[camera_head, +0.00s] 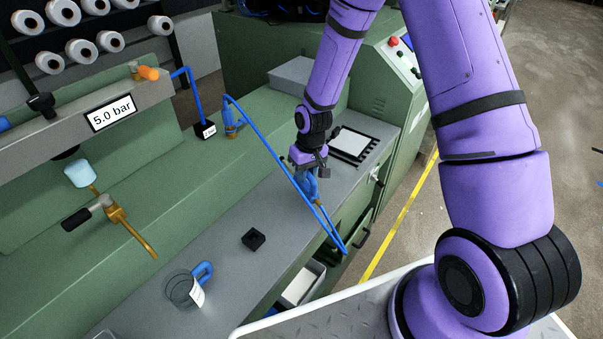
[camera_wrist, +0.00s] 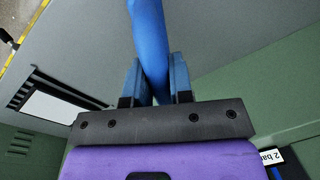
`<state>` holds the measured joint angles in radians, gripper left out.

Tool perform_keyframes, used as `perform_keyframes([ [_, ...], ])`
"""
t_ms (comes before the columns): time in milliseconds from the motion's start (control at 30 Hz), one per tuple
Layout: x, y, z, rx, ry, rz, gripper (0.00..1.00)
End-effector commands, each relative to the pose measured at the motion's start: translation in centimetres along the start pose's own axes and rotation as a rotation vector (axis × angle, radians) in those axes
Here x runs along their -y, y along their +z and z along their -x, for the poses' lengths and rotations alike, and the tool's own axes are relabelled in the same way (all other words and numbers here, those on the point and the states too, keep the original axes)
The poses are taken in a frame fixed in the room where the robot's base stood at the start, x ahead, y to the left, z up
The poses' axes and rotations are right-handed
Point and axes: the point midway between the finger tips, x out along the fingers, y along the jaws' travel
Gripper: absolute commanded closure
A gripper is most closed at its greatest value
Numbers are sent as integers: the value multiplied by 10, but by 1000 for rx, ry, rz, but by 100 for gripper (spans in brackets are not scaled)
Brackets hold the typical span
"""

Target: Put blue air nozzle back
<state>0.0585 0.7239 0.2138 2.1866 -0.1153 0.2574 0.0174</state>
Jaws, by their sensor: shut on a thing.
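My gripper (camera_head: 310,180) is above the grey bench top, near its right edge, and points down. It is shut on the blue air nozzle (camera_head: 308,188), which is mostly hidden by the gripper in the head view. In the wrist view a smooth blue body (camera_wrist: 150,45) passes between the two fingers (camera_wrist: 153,85). A thin blue hose (camera_head: 275,153) runs from a blue fitting (camera_head: 230,120) on the machine, loops down past the bench's front edge and turns back up to the gripper. A small black block (camera_head: 253,239) sits empty on the bench.
A dark-framed white panel (camera_head: 352,144) lies on the bench behind the gripper. A glass mug with a blue handle (camera_head: 184,289) stands at the front. A brass valve (camera_head: 117,217) juts out at left. A black labelled box (camera_head: 205,131) is at the back. An open drawer (camera_head: 300,285) is below.

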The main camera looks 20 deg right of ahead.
Motion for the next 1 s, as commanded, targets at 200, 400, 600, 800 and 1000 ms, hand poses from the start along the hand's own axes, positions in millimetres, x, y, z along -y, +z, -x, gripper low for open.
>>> perform_keyframes([
  [200,-9,8,-25,1,0,-2,90],
  [400,-9,8,-26,-1,0,-2,90],
  [600,-9,8,-28,-1,0,-2,72],
  [800,-9,8,-28,-1,0,-2,54],
  [1000,-9,8,-26,-1,0,-2,54],
])
